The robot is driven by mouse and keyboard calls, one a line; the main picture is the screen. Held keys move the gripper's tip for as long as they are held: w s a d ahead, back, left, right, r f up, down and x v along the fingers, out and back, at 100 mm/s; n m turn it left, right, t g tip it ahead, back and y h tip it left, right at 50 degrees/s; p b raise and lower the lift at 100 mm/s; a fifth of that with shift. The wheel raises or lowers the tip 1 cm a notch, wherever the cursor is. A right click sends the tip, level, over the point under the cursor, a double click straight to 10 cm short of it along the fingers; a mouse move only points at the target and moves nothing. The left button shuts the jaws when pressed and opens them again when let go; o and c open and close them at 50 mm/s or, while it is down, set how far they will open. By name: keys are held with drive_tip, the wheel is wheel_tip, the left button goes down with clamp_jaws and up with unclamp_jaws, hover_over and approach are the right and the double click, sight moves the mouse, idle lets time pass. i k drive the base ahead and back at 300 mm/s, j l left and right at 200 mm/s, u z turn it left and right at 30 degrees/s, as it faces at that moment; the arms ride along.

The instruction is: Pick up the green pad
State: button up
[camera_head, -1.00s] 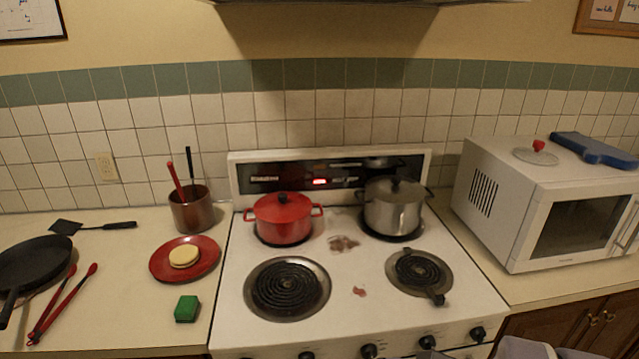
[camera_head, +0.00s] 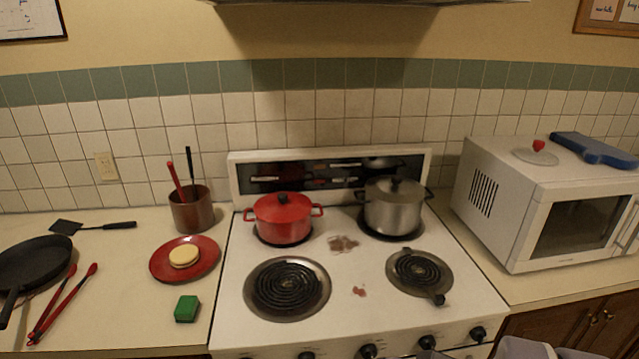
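The green pad (camera_head: 187,309) is a small block lying flat on the left counter. It is near the counter's front edge and left of the stove. It lies apart from the red plate behind it, and nothing covers it. My gripper's fingers are not visible in this view. A grey part at the bottom edge, in front of the stove, may be mine.
A red plate (camera_head: 158,268) with a round yellowish item (camera_head: 184,256) lies behind the pad. Red tongs (camera_head: 62,306) and a black pan (camera_head: 32,262) are to its left. The stove (camera_head: 340,300) is to its right. Bare counter surrounds the pad.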

sight(186, 309)
drive_tip(key=u, duration=1.25)
